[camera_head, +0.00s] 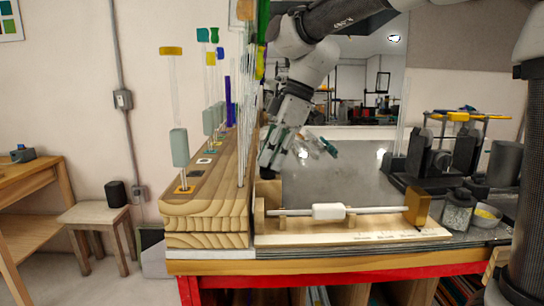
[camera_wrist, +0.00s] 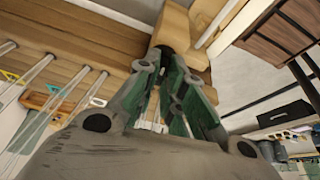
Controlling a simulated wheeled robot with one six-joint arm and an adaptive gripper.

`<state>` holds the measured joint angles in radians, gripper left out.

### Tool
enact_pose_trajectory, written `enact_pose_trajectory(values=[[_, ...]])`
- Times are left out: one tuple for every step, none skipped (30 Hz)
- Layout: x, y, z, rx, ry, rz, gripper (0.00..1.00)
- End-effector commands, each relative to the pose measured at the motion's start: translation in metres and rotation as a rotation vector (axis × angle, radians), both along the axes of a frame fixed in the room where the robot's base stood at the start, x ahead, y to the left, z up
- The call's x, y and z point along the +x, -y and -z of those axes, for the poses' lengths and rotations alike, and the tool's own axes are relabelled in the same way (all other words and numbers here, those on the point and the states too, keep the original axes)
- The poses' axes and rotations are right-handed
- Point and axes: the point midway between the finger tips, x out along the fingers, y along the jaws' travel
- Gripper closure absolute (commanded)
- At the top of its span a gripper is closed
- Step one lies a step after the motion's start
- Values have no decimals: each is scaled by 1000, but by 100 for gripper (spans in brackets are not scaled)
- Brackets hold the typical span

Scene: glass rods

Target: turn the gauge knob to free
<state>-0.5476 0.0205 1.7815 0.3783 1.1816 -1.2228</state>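The gauge stands on the bench in the head view: a pale base board (camera_head: 350,236), a clear rod with a white sleeve (camera_head: 328,211), a wooden block (camera_head: 259,216) at its left end and a brown-yellow block (camera_head: 417,206) at its right end. My gripper (camera_head: 267,168) points down above the left end block. In the wrist view my gripper (camera_wrist: 164,66) has its green-grey fingers converging close to a wooden block (camera_wrist: 175,27). A dark part lies at the fingertips; I cannot tell if it is the knob or a fingertip. Whether the fingers hold anything is unclear.
A stepped wooden rack (camera_head: 207,215) with upright glass rods stands close left of my gripper. Black equipment (camera_head: 450,150), a jar (camera_head: 457,213) and a yellow-filled bowl (camera_head: 486,216) stand at the right. The grey bench top (camera_head: 340,180) behind the gauge is mostly clear.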

Motion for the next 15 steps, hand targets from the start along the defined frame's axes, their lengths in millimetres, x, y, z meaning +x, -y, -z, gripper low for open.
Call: enact_pose_trajectory(values=[[0, 0, 1, 0, -1, 1, 100], [0, 0, 0, 0, -2, 4, 100], [-1, 0, 0, -1, 0, 16, 100], [-1, 0, 0, -1, -1, 33, 100], [-1, 0, 0, -1, 0, 54, 100], [-1, 0, 0, -1, 0, 81, 100], [-2, 0, 1, -1, -1, 100, 100], [-2, 0, 1, 0, -1, 113, 100], [-2, 0, 1, 0, 0, 126, 100], [-1, 0, 1, 0, -1, 131, 100], [-1, 0, 1, 0, -1, 134, 100], [-1, 0, 1, 0, -1, 134, 100], [-1, 0, 1, 0, -1, 134, 100], [-1, 0, 1, 0, -2, 133, 100], [-1, 0, 1, 0, -2, 133, 100]])
